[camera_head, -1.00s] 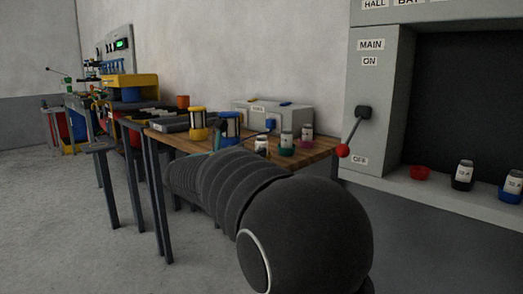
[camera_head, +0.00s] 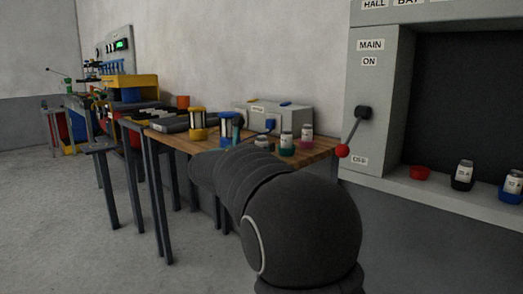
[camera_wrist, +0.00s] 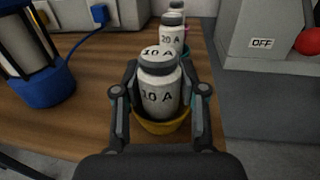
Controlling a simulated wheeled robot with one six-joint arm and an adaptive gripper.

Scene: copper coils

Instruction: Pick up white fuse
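A white fuse (camera_wrist: 158,97) marked "10 A", with a grey cap, stands upright in a yellow cup-like base (camera_wrist: 163,126) on the wooden table. My gripper (camera_wrist: 160,78) is around it in the wrist view, one finger on each side. The fingers look spread, with a narrow gap to the fuse; contact on the far sides is hidden. Behind it stand more white fuses, one marked "20 A" (camera_wrist: 172,38). In the head view my arm hides the gripper and most of the nearest fuse; a fuse with a green base (camera_head: 286,142) and one with a pink base (camera_head: 306,136) show.
A blue-ended coil (camera_wrist: 38,88) stands left of the gripper, with a blue cable behind it. A yellow-ended coil (camera_head: 198,125) and a grey box (camera_head: 275,116) are also on the table (camera_head: 322,150).

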